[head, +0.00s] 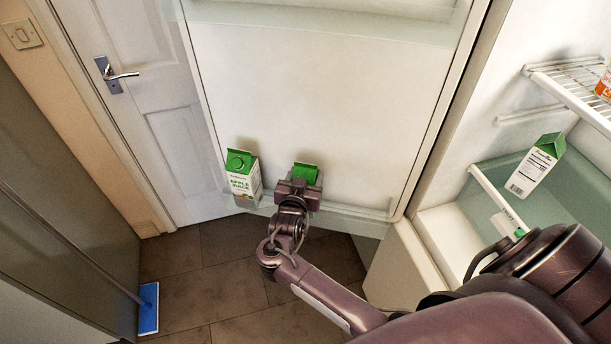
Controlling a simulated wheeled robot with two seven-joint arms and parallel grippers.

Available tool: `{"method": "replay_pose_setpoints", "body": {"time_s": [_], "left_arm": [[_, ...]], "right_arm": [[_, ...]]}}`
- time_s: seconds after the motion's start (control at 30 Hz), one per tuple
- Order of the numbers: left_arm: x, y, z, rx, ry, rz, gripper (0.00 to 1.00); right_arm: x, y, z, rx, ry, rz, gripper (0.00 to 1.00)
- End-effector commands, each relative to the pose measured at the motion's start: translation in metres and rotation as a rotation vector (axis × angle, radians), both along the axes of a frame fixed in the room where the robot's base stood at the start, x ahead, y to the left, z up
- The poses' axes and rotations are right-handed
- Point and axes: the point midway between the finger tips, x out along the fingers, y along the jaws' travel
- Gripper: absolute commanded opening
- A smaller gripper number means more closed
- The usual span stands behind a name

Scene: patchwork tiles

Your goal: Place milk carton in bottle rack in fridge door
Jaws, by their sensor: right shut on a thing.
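The fridge door stands open, with a clear bottle rack (352,217) along its lower edge. My right gripper (300,185) is at this rack, shut on a green-topped carton (307,170), which I take to be the milk carton. The gripper hides most of the carton, so its label does not show. The carton is at the rack, close to the door's inner face; whether its base touches the rack floor I cannot tell. My left gripper is not in view.
A green and white apple juice carton (242,184) stands in the rack just left of the held carton. Another green-topped carton (537,168) leans in the fridge's clear drawer (487,187). A wire shelf (575,88) is above it. The rack right of my gripper looks clear.

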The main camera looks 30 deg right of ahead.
Motion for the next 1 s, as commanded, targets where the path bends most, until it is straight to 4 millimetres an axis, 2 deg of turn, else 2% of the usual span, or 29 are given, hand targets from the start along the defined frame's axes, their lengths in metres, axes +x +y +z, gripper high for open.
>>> {"method": "replay_pose_setpoints", "body": {"time_s": [0.17,0.2,0.37,0.73,0.87,1.0], "left_arm": [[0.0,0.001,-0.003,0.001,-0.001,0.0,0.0],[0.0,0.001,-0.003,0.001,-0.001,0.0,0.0],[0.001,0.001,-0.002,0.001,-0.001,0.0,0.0],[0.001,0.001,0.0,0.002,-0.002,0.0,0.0],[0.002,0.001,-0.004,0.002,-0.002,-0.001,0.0],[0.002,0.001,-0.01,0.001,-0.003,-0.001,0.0]], "right_arm": [[0.001,0.0,-0.002,-0.001,-0.004,0.0,0.0],[0.0,0.0,-0.004,0.001,0.001,-0.001,0.59],[0.0,0.0,-0.003,-0.001,0.001,-0.001,0.8],[-0.002,0.002,0.001,0.001,0.001,0.0,0.8],[-0.016,0.015,0.002,0.003,0.0,0.001,0.8],[-0.038,0.036,0.008,0.004,0.0,0.0,0.8]]}}
